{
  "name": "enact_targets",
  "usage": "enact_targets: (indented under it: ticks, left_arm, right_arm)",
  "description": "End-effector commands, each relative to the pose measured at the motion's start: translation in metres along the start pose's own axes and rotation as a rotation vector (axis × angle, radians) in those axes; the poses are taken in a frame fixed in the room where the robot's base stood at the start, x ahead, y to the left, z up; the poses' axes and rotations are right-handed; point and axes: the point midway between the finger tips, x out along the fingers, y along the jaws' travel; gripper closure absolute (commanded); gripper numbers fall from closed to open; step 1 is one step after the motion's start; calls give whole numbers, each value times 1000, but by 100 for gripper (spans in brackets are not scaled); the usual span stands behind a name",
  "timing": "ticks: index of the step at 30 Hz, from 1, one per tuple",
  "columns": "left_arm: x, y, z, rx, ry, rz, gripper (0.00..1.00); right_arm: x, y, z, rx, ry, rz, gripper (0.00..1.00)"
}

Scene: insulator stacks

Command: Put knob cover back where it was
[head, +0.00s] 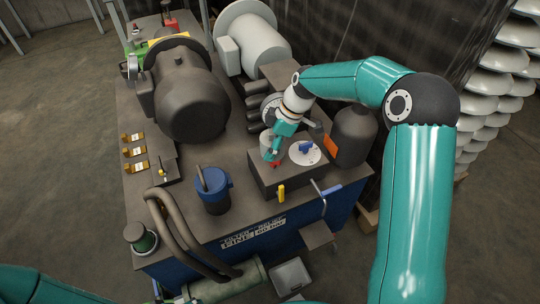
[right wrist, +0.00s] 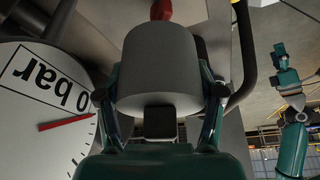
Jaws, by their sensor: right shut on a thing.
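The knob cover (right wrist: 158,65) is a plain grey cylinder between the fingers of my right gripper (right wrist: 160,105) in the right wrist view. The gripper is shut on it. In the head view my right gripper (head: 272,150) holds the pale cover (head: 265,142) over the left part of a dark box on the machine. A red knob (right wrist: 161,9) shows just beyond the cover; its red also shows below the gripper in the head view (head: 275,164). I cannot tell whether cover and knob touch. My left gripper (right wrist: 281,52) shows small at the right wrist view's right; its jaws are unclear.
A white gauge marked "0 bar" (right wrist: 40,115) with a red needle lies close beside the cover. In the head view the gauge (head: 304,158) bears a blue part.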

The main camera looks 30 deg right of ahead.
Motion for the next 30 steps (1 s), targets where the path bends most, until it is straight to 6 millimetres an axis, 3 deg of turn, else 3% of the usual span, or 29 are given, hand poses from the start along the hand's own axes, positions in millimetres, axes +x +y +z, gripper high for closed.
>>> enact_targets:
  ticks: [12,30]
  left_arm:
    - [4,-1,0,0,0,0,0]
    - [14,-5,0,0,0,0,0]
  right_arm:
    - [40,0,16,0,-1,-1,75]
    - [51,0,20,-2,0,0,75]
